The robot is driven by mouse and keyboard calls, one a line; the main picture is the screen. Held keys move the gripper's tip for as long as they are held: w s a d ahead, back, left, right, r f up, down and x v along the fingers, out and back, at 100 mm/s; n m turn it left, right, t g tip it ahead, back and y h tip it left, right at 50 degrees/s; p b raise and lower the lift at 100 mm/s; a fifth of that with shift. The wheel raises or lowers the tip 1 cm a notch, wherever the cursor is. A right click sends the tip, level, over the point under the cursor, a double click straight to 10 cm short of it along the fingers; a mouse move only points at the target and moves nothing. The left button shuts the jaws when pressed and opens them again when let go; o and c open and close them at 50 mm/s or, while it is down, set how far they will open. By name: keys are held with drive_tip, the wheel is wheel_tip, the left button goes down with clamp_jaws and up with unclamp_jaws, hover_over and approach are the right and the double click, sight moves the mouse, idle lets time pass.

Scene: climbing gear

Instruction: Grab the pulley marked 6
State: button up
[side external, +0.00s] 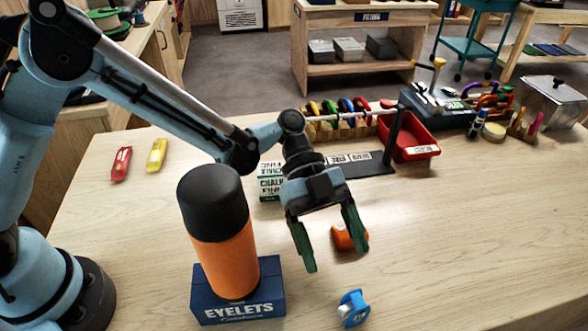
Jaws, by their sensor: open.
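My gripper (335,258) is open and empty, pointing down above the table with its two green fingers spread. An orange object (350,238) lies on the table, seen between and behind the fingers and partly covered by the right one. A small blue object with a pale centre (353,308), which looks like a pulley, lies apart near the front edge of the picture.
A red bin (410,150) and a tool-filled dark box (437,112) stand at the back right. Red and yellow packets (121,163) lie left.

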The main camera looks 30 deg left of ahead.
sight(355, 306)
drive_tip(key=x, duration=0.9)
drive_tip(key=shift+s+d+f, duration=0.1)
drive_tip(key=shift+s+f, duration=0.1)
drive_tip(key=shift+f, duration=0.1)
drive_tip(key=shift+c, duration=0.2)
drive_tip(key=c, duration=1.1)
drive_tip(key=shift+r, duration=0.1)
